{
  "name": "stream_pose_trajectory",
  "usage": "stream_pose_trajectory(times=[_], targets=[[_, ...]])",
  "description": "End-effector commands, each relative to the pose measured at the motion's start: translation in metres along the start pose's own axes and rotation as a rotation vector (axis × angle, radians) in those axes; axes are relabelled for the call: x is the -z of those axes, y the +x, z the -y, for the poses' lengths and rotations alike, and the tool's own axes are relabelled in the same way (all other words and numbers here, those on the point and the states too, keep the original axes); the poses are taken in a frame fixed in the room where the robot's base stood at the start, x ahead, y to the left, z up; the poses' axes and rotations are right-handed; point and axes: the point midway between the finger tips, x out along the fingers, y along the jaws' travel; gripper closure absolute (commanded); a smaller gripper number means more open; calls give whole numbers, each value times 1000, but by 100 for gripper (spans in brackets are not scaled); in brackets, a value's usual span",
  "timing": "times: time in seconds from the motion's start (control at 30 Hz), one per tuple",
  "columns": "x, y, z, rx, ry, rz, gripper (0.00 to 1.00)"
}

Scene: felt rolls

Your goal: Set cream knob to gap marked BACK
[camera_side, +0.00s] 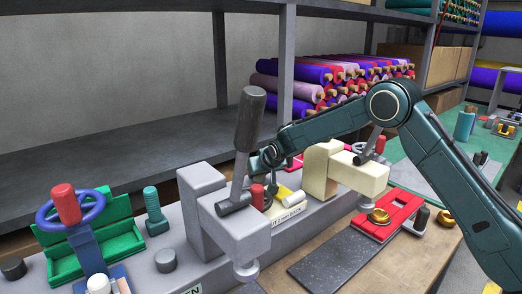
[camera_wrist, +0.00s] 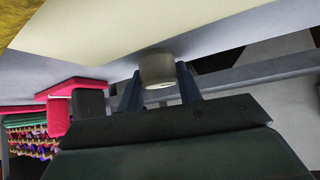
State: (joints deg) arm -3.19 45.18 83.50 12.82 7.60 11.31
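In the wrist view, a short round cream-grey knob (camera_wrist: 157,68) sits between the two fingers of my gripper (camera_wrist: 160,85), below a large cream surface. One finger is at each side of it, very close, and I cannot tell whether they press on it. In the side view my gripper (camera_side: 270,158) is low behind the grey lever clamp (camera_side: 235,222), which partly hides it. The knob cannot be made out there. White labels show below, one (camera_side: 287,214) apparently reading BACK; the gap itself is not clear.
The grey clamp's tall dark-handled lever (camera_side: 248,125) stands close to my gripper. A cream clamp (camera_side: 345,172) is to the right. A red-topped knob (camera_side: 257,196) is just below. A blue handwheel (camera_side: 70,210) is at left, a dark slab (camera_side: 330,258) in front.

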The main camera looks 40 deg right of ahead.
Motion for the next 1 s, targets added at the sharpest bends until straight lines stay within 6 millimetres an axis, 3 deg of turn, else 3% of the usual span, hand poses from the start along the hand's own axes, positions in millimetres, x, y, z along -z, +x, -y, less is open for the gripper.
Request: stream_pose_trajectory(times=[0.33, 1.0], targets=[[0, 0, 0, 31, -30, 1, 88], [0, 0, 0, 277, -277, -1, 88]])
